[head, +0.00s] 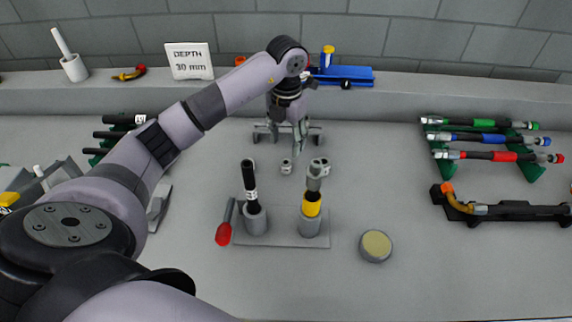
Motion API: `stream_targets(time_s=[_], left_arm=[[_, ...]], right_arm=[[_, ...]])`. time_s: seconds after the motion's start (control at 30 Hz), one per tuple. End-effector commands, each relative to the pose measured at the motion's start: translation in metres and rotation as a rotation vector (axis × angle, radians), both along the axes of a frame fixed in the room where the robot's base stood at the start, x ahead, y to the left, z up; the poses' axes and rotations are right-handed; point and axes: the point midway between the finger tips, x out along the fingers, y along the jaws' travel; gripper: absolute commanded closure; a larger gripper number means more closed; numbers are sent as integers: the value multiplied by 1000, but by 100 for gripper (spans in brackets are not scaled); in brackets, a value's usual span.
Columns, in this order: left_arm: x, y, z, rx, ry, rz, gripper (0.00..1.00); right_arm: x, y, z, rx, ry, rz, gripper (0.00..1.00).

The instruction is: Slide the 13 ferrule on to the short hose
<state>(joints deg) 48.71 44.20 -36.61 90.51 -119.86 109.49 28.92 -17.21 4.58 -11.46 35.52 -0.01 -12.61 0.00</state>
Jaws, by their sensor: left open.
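My left gripper (300,140) is open and points down at the back middle of the bench, above and behind two small silver ferrules. One ferrule (286,167) stands alone below the gripper; another (321,163) is further right. No size 13 mark is readable on either. A black hose (250,178) with a white label stands upright in the left cup of a grey holder (282,240). In the right cup stands a piece with a yellow band (312,209) and a silver fitting (314,180) on top. I cannot tell which is the short hose. My right gripper is out of view.
A red-handled tool (223,234) lies left of the holder, and a round tan-topped disc (376,246) right of it. Racked hoses (490,140) and a black tool (500,209) are at right. A "DEPTH 30 mm" sign (189,61) stands on the back ledge.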

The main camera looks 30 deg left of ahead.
Motion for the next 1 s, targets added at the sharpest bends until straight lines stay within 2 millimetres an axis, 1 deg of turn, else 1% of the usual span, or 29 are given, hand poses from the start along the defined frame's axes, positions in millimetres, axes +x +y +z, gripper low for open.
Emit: stream_targets(time_s=[0.03,0.1,0.37,0.5,0.63,0.73,0.93,1.0], left_arm=[[-1,0,-9,0,4,0,52],[-1,0,-18,-1,2,0,52],[-3,-1,-37,0,3,0,52],[-8,-2,-57,-1,5,-1,52],[-8,-2,-74,0,1,0,52],[-8,-2,-81,0,1,-1,52],[-7,-2,-82,1,-1,-1,52],[-7,-2,-81,1,-1,-1,55]], right_arm=[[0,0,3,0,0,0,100],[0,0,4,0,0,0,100],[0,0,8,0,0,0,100],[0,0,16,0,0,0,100],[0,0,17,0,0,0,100],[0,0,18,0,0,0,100],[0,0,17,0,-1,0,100],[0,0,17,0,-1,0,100]])
